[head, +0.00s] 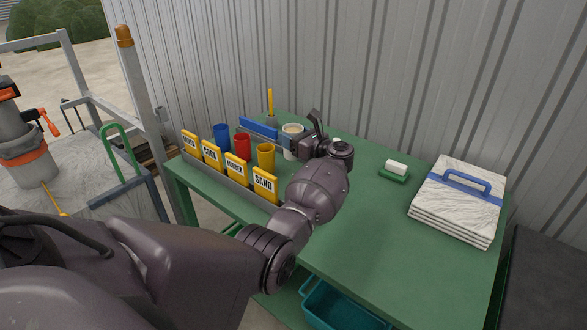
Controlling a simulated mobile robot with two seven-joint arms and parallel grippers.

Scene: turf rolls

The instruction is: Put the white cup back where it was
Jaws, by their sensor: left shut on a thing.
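My left arm reaches in over the green table (350,235). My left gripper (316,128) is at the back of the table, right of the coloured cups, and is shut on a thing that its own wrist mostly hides. A small bit of white, seemingly the white cup (336,140), shows just past the wrist. A blue cup (221,134), a red cup (242,147) and a yellow cup (266,155) stand in a row behind the yellow signs, the nearest reading SAND (264,186). My right gripper is out of view.
A pale-topped tub (293,128) and a blue block (258,127) stand close left of the gripper. A white-and-green brush-like block (396,168) and a white stack with a blue handle (459,200) lie right. The table's front middle is clear; a corrugated wall stands behind.

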